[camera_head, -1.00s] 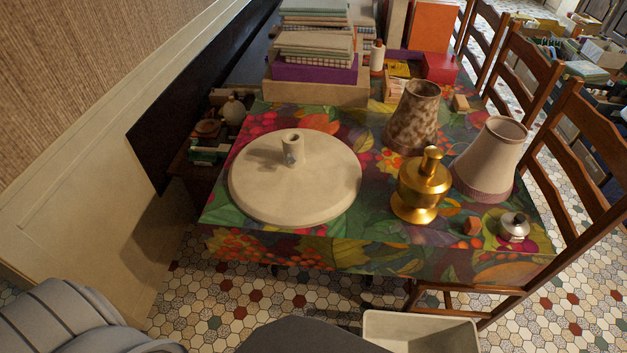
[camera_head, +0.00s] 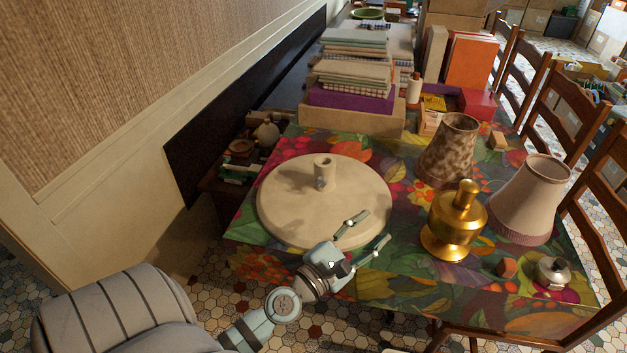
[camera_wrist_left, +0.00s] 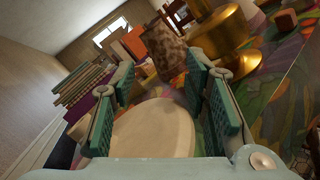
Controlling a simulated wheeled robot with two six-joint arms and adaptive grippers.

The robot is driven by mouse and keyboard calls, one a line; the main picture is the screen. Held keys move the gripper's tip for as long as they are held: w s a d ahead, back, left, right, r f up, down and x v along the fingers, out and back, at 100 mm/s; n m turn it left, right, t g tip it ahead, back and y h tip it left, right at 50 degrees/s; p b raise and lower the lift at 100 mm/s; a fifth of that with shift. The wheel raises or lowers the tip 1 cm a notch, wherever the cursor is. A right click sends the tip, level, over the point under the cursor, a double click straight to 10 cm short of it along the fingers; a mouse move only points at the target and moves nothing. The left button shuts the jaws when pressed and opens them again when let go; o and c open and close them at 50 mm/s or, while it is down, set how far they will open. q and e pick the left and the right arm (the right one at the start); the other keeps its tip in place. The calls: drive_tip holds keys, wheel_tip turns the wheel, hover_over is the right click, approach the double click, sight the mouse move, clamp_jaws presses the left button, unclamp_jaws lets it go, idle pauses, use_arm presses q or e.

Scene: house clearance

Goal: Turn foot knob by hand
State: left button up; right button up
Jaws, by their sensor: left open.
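My left gripper (camera_head: 372,230) is open and empty, at the near right rim of the foot and apart from the socket. In the left wrist view, the foot (camera_wrist_left: 155,132) shows between the two green-padded fingers (camera_wrist_left: 160,78); I cannot make out the socket there. My right gripper is not in view.
A brass lamp base (camera_head: 457,222), a mottled shade (camera_head: 449,150) and a pale shade (camera_head: 530,200) stand right of the foot. A box with stacked cloths (camera_head: 350,120) is behind it. A small lidded pot (camera_head: 553,272) is at the near right. Chairs line the right side.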

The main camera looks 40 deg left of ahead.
use_arm(q)
drive_tip(key=w+a+n+y, duration=0.1)
drive_tip(key=a+n+y, duration=0.55)
drive_tip(key=n, duration=0.25)
drive_tip(key=n+g+y, duration=0.3)
drive_tip(key=n+y, duration=0.2)
drive_tip(key=n, duration=0.5)
approach(321, 182)
drive_tip(key=shift+w+a+r+h, duration=0.2)
drive_tip(key=shift+w+h, duration=0.05)
drive_tip(key=shift+b+x, duration=0.65)
drive_tip(key=shift+x, duration=3.1)
drive_tip(key=shift+w+a+f, duration=0.15)
drive_tip(key=c, duration=0.8)
drive_tip(key=shift+c, duration=0.2)
